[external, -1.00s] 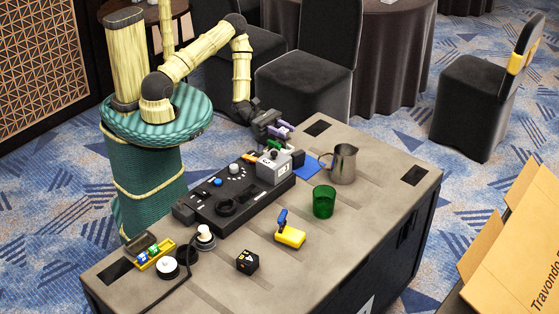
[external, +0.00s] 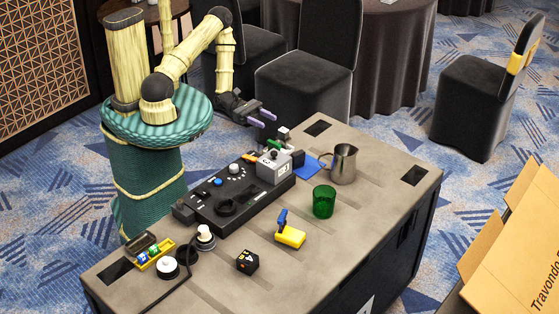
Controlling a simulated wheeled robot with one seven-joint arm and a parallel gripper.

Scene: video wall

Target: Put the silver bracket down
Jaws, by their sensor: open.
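A small silver-grey piece (external: 283,132), which looks like the silver bracket, stands at the back edge of the table, behind the black panel. It is too small for me to make out its exact shape. My gripper (external: 263,118), with purple fingertips, is open and empty. It is above and to the left of the silver piece in the picture, apart from it.
The black panel (external: 215,212) with knobs carries a grey box (external: 273,168). A green piece, a blue sheet (external: 306,170) and a metal pitcher (external: 343,165) are nearby. The table's right end is mostly clear.

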